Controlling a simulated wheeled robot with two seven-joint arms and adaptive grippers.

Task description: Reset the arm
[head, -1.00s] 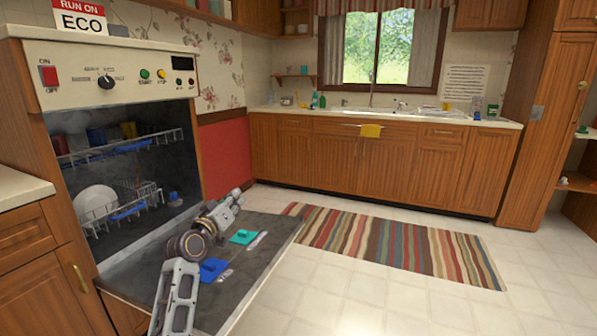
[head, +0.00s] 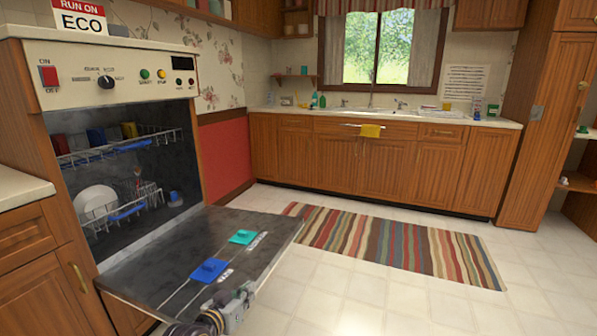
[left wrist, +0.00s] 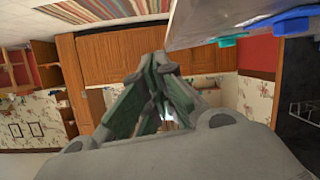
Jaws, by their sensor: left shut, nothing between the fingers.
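My left gripper (head: 243,297) is low at the bottom of the head view, beside the front edge of the open dishwasher door (head: 170,262). Its fingers are closed together and empty, as the left wrist view (left wrist: 160,75) shows. Only the wrist and gripper of my left arm show in the head view; the rest is out of the picture. My right gripper is in neither view.
A blue piece (head: 209,270) and a teal piece (head: 242,237) sit on the door. Racks with dishes (head: 97,200) are inside the dishwasher (head: 125,75). A striped rug (head: 395,245) lies on open tiled floor before the sink cabinets (head: 385,165).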

